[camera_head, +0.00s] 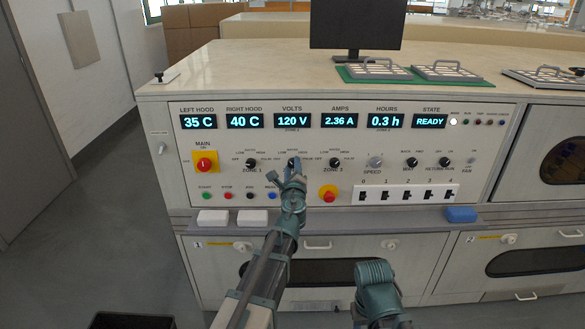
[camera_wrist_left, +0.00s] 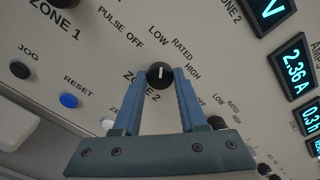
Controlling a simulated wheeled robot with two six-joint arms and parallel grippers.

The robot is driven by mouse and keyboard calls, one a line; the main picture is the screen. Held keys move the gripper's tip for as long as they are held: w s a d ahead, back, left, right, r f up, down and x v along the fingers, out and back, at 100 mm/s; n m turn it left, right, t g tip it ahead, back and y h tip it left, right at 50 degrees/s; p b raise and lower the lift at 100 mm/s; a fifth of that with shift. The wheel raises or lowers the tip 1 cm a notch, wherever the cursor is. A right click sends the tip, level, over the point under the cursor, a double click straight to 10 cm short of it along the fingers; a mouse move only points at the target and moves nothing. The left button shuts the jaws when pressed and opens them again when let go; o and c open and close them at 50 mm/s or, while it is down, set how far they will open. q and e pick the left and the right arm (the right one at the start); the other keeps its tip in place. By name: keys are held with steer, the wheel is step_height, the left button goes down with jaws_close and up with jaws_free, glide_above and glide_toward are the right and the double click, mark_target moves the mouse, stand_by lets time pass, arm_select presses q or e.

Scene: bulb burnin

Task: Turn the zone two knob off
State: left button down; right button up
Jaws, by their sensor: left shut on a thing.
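The zone two knob (camera_wrist_left: 160,76) is a round black knob with a white mark. In the left wrist view the mark points up, roughly toward the LOW label. My left gripper (camera_wrist_left: 160,72) is shut on this knob, one blue finger on each side. In the head view my left gripper (camera_head: 293,169) is at the panel and mostly hides the knob. The zone 1 knob (camera_head: 251,163) is to its left and the zone 3 knob (camera_head: 335,163) to its right. Part of my right arm shows low in the head view; its gripper cannot be made out.
The bench panel (camera_head: 225,148) has lit displays (camera_head: 291,121) above the knobs. A red main switch (camera_head: 206,162) on a yellow plate is at the left. A red emergency button (camera_head: 328,194) and several black switches (camera_head: 408,195) are at the right. A blue push button (camera_wrist_left: 69,101) is nearby.

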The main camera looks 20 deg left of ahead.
arm_select(q)
steer(key=shift+n, duration=0.3)
steer(key=n, duration=0.3)
steer(key=shift+n, duration=2.1)
steer(key=shift+f, duration=0.1)
steer(key=shift+s, duration=0.1)
steer(key=shift+c, duration=2.2)
jaws_free()
